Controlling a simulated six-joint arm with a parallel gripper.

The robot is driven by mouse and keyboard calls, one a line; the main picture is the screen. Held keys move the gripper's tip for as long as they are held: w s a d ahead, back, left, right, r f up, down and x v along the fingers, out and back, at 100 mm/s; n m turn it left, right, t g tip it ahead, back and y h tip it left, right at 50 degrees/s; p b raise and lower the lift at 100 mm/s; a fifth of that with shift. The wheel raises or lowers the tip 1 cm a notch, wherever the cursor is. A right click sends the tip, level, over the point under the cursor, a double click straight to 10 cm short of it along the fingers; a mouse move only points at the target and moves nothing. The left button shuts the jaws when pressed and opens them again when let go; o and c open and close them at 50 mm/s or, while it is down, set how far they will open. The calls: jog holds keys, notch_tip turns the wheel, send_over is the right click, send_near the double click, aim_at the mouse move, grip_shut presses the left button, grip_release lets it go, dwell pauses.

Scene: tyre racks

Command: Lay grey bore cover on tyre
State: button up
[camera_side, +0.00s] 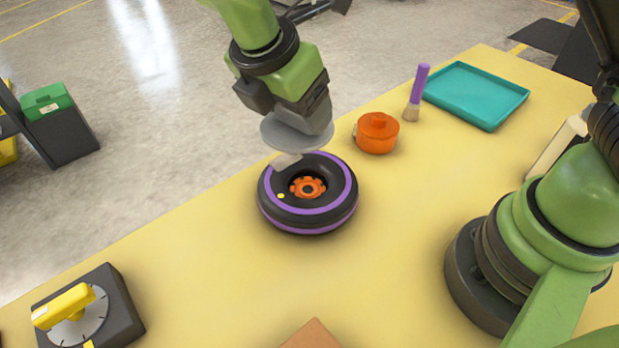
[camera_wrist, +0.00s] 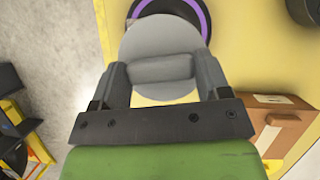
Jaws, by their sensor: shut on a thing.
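The grey bore cover (camera_side: 294,138) is a flat disc with a block-like grip, held in my gripper (camera_side: 303,118) above the back left part of the tyre. In the wrist view the cover (camera_wrist: 162,42) sits between the two fingers of my gripper (camera_wrist: 163,72) and overlaps part of the tyre (camera_wrist: 203,10). The black tyre with purple bands (camera_side: 337,212) lies flat on the yellow table. An orange hub (camera_side: 308,188) shows in its open bore. The cover appears apart from the tyre, slightly tilted in the side view.
A black dial box with a yellow handle (camera_side: 88,308) is front left. A cardboard box (camera_wrist: 283,122) is near the table's front. The yellow table (camera_side: 215,270) is clear around the tyre.

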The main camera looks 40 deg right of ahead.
jog(key=shift+s+d+f+m+g, duration=0.2)
jog(key=shift+d+m, duration=0.25)
jog(key=shift+s+d+f+m+g, duration=0.2)
jog(key=shift+d+m, duration=0.25)
notch_tip(320, 180, down, 8)
jog(key=shift+f, duration=0.25)
jog(key=shift+f, duration=0.15)
jog(key=shift+f, duration=0.4)
jog(key=o, duration=0.9)
